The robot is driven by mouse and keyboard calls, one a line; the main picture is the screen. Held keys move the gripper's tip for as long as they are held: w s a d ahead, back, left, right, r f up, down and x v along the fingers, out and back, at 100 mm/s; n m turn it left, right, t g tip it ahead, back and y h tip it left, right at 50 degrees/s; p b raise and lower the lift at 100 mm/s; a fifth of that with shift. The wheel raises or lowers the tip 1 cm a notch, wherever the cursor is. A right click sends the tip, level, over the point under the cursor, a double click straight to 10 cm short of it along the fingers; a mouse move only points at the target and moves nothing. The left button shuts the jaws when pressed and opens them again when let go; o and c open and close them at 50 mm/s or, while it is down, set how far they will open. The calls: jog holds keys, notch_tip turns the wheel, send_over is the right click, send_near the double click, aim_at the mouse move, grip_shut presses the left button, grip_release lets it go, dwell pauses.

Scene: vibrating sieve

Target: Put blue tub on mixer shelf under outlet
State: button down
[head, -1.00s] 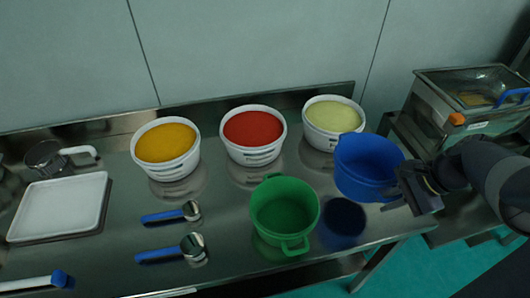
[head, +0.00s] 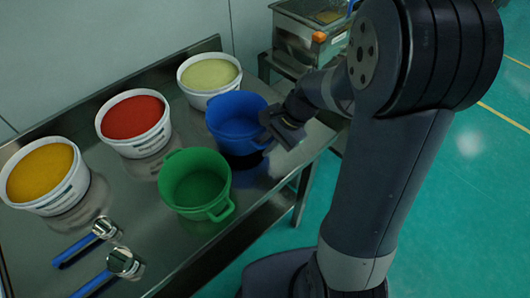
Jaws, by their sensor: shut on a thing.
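The blue tub (head: 236,124) is in the head view, near the right end of the steel table, and looks empty inside. My gripper (head: 268,132) is shut on the right side of the blue tub, at its handle or rim; the exact grip is small and dark. The tub looks upright; whether it is clear of the table top I cannot tell. A steel machine with a clear lid and an orange knob (head: 312,27) stands at the top, beyond the table's end. My arm hides part of it, and no outlet can be made out.
A green tub (head: 195,184) sits left of and below the blue tub. White tubs of yellow (head: 212,84), red (head: 134,124) and orange (head: 44,176) material line the wall side. Two blue-handled scoops (head: 104,228) lie at lower left. The teal floor (head: 470,190) at right is open.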

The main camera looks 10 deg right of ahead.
notch_tip(320, 180, down, 4)
jog(key=shift+r, duration=0.1)
jog(key=c, duration=1.5)
grip_release()
jog(key=shift+r, duration=0.1)
